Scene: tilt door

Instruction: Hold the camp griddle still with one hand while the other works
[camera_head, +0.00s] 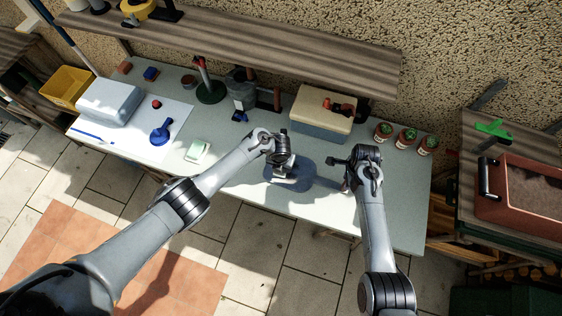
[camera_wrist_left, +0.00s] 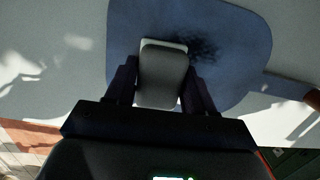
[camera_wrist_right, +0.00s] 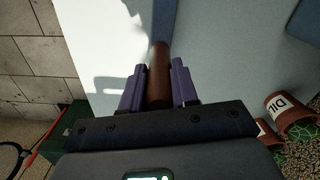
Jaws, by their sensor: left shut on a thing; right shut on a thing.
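The camp griddle (camera_head: 311,186) is a flat blue-grey plate lying on the bench, with its handle toward the right. In the left wrist view, the griddle (camera_wrist_left: 245,40) carries a dark speckled patch beside the held tool. My left gripper (camera_head: 282,165) is shut on a grey block-like tool (camera_wrist_left: 163,78) with a pale edge, held over the plate; whether it touches the surface I cannot tell. My right gripper (camera_head: 347,178) is shut on the griddle's brown handle (camera_wrist_right: 159,72).
Several labelled herb pots (camera_head: 405,138) stand right of my right gripper. A cream-topped box (camera_head: 322,110) sits behind the griddle. A green-and-white item (camera_head: 197,151) and a blue tool (camera_head: 161,132) lie to the left. A shelf (camera_head: 260,50) overhangs the back.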

